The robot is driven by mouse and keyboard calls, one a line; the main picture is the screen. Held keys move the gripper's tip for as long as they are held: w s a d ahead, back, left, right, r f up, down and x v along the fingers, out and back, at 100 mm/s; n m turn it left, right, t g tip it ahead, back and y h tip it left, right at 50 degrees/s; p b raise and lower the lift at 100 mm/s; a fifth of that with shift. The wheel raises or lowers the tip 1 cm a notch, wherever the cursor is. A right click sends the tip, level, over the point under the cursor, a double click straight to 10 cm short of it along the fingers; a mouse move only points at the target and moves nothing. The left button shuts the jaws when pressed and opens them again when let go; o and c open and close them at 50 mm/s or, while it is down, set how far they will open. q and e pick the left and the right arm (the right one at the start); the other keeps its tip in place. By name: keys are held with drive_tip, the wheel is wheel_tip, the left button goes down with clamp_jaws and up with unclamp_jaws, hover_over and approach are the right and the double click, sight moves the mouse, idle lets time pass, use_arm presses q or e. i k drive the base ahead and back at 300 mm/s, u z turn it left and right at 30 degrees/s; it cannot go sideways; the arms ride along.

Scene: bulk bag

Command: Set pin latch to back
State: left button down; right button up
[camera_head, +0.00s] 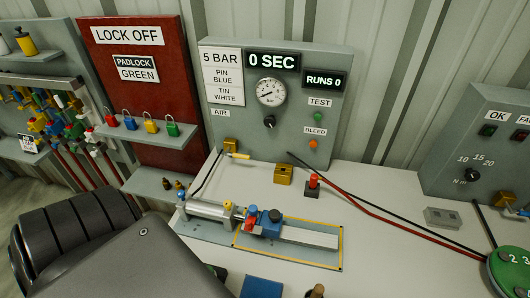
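A fixture with a silver cylinder (208,210) and a flat grey bar (310,237) lies on the bench, partly inside a yellow-outlined area. A blue block with a round knob (270,220) sits on the bar near the cylinder's right end. A small red part (249,222) is at the block's left side. No label marks the pin latch, and I cannot tell which part it is or its setting. Neither gripper shows. A dark grey arm link of mine fills the lower left and hides the bench there.
A grey panel with a gauge (271,92) stands behind the fixture. A red button (313,180) and a brass block (284,174) stand behind it. A red hose (400,228) crosses the bench to the right. Padlocks hang on a red board (140,60).

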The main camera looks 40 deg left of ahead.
sight(250, 226)
drive_tip(key=k, duration=0.6)
drive_tip(key=u, duration=0.9)
drive_tip(key=i, duration=0.5)
drive_tip(key=u, duration=0.05)
